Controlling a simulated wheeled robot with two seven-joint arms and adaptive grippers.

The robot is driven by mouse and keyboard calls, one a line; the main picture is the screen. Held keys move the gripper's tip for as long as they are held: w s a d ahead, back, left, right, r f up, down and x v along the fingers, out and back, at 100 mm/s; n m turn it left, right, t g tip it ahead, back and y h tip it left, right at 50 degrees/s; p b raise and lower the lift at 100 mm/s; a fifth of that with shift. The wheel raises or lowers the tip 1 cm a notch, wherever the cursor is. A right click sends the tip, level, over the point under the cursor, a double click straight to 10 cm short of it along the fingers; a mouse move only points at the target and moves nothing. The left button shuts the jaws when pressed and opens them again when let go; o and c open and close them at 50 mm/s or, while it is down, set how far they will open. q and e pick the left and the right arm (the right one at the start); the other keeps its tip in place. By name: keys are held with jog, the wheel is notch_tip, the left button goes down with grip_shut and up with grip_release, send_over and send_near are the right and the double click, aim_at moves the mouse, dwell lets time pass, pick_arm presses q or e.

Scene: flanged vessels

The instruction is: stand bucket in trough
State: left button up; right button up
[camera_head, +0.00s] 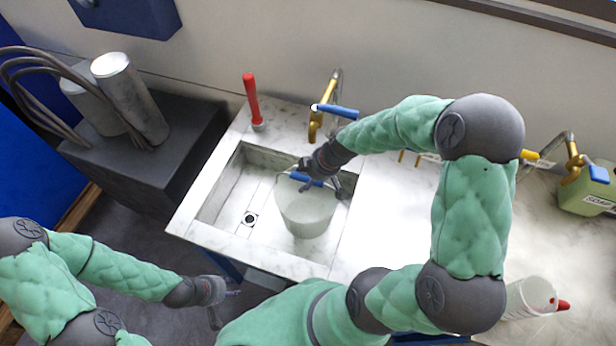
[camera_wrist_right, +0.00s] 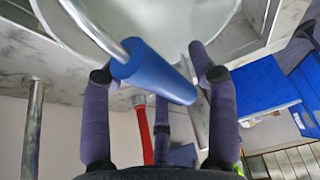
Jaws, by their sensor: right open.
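The pale grey bucket (camera_head: 303,212) is upright inside the right part of the white marble trough (camera_head: 260,257); I cannot tell for sure whether its base rests on the floor. Its wire handle has a blue grip (camera_head: 305,180). My right gripper (camera_head: 322,182) is over the bucket's rim, its fingers open around the blue grip. In the right wrist view the blue grip (camera_wrist_right: 150,75) lies between the spread fingers, and the bucket (camera_wrist_right: 185,18) is beyond it. My left gripper (camera_head: 226,303) is open and empty, in front of the trough and below its rim.
A red-handled tool (camera_head: 253,102) stands at the trough's back left corner. A brass tap (camera_head: 318,122) with a blue lever is behind the trough. The trough's left part, with the drain (camera_head: 250,218), is empty.

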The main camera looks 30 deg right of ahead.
jog(key=shift+r, duration=0.2)
jog(key=p+v, duration=0.1)
jog(key=v, duration=0.6)
jog(key=shift+s+r, duration=0.15)
jog(key=shift+r, duration=0.05)
